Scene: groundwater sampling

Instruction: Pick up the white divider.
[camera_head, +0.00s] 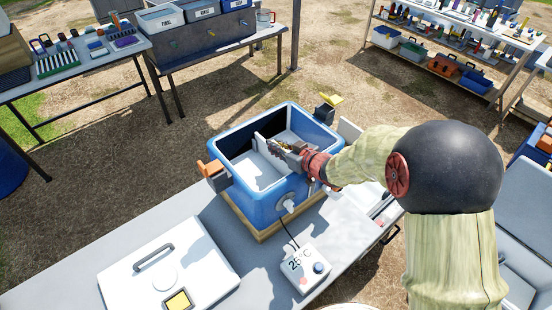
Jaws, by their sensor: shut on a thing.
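The white divider (260,146) stands upright inside the blue box (252,204), crossing its opening between two pale-floored compartments. My gripper (277,149) reaches in from the right, over the box's right rim, and is shut on the divider's upper edge. The fingers and wrist hide part of the divider. Whether its lower edge touches the box floor cannot be told.
The box stands on a wooden base on a grey table (105,255). A white lid (205,262) with a dark handle lies at the front left. A cabled controller (305,266) reading about 25 °C sits in front. An orange clip (211,168) is on the box's left side.

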